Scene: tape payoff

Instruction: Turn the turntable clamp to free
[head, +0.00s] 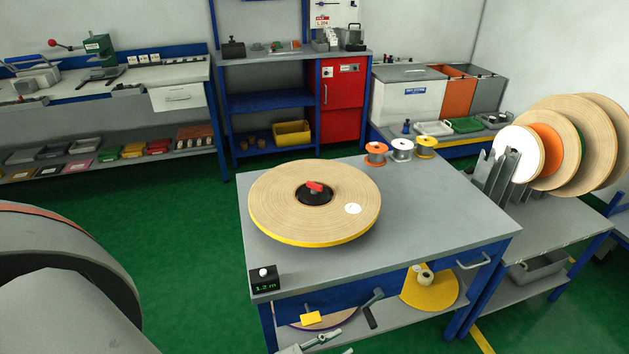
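The turntable clamp is a red lever (314,187) on a black hub at the centre of a large tan tape roll (280,205). The roll lies flat on the grey table, with a yellow rim below it and a round white label on top. My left gripper (343,342) shows at the bottom edge, partly cut off, below and in front of the table top. Its fingertips look apart, with nothing seen between them. It is well away from the clamp. My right gripper is not in view.
Three small spools (401,149) line the back edge. Large rolls (575,145) stand in a rack at the right. The table top right of the roll is clear.

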